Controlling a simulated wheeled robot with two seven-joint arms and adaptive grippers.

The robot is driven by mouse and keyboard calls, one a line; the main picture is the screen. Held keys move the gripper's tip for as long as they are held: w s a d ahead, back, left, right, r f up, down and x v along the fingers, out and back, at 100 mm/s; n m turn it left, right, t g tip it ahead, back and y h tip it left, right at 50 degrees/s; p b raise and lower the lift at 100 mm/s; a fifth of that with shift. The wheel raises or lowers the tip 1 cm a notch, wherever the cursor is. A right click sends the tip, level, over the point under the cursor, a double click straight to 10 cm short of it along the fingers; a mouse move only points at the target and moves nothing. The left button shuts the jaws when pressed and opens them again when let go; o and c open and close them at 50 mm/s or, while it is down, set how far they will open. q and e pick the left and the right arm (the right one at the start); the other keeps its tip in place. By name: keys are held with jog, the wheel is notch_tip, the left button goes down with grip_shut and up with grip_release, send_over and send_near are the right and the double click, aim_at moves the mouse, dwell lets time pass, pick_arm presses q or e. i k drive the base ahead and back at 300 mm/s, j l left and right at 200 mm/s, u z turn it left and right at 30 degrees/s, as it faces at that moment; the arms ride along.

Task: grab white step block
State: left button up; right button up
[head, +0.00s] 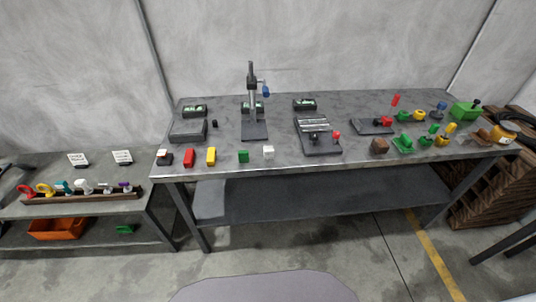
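A small white block (268,152), which looks like the white step block, sits near the front edge of the grey workbench (340,163). It stands to the right of a green block (243,156). A yellow block (211,156) and a red block (189,157) stand farther left along the same edge. The white block is too small to make out its steps. Neither of my grippers shows in the head view.
A dark stand (254,128) with an upright post is behind the blocks. A dark vise-like fixture (318,140) is to the right. A brown block (379,146) and several green and yellow parts lie farther right. A lower table (60,208) stands at left.

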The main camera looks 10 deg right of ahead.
aim_at(269, 151)
jog(key=i+j+z, duration=0.15)
jog(key=j, duration=0.4)
jog(key=i+j+z, duration=0.2)
jog(key=j, duration=0.3)
jog(key=i+j+z, duration=0.15)
jog(key=j, duration=0.45)
jog(key=j+z, duration=0.15)
jog(key=j, duration=0.4)
